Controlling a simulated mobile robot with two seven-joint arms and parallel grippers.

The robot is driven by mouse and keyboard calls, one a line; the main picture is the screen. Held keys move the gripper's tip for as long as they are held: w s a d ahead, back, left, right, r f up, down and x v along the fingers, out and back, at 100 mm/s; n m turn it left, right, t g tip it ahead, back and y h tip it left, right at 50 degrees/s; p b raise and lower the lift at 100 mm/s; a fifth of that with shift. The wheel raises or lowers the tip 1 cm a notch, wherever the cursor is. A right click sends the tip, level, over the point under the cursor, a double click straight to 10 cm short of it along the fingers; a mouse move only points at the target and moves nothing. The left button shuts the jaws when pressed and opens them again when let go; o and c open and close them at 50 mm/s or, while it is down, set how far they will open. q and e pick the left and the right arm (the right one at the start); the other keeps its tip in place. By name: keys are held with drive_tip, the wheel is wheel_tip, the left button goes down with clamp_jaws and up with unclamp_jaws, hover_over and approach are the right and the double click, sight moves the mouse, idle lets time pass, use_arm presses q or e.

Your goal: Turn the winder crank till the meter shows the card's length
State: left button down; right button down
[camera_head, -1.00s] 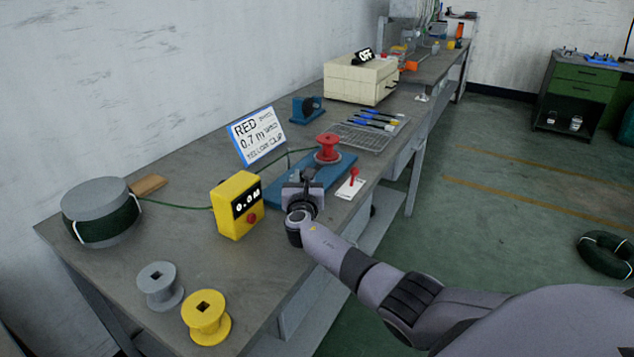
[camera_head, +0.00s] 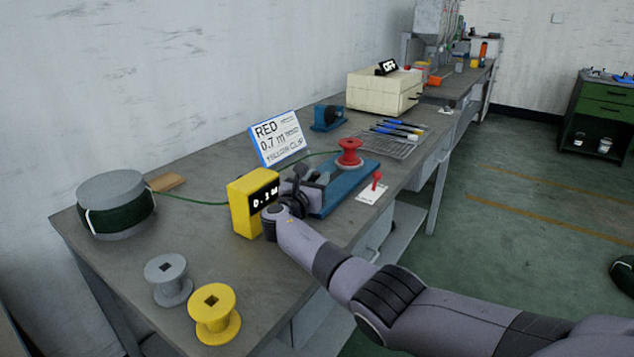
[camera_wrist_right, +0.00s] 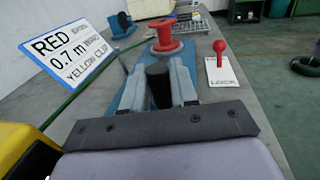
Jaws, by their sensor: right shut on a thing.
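The blue winder (camera_head: 347,187) carries a red spool (camera_head: 349,155) and stands along the bench. My right gripper (camera_head: 300,183) is at its near end, shut on the black crank handle (camera_wrist_right: 158,84), which sits between the fingers in the wrist view. The yellow meter (camera_head: 242,210) stands just left of the gripper. The card (camera_head: 278,139) behind reads RED, 0.7 m, YELLOW CLIP. A green cable (camera_head: 195,202) runs from the dark green coil (camera_head: 118,217) past the meter towards the spool. My left gripper is out of view.
A red lever on a white LOCK plate (camera_head: 370,194) stands right of the winder. Grey (camera_head: 168,279) and yellow (camera_head: 214,314) empty spools stand at the front left.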

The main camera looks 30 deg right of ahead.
drive_tip(key=c, duration=1)
unclamp_jaws()
drive_tip(key=shift+s+a+p, duration=0.35)
drive_tip(key=shift+a+p, duration=0.05)
drive_tip(key=shift+a, duration=0.1)
drive_tip(key=shift+p+v, duration=0.75)
drive_tip(key=shift+v, duration=2.25)
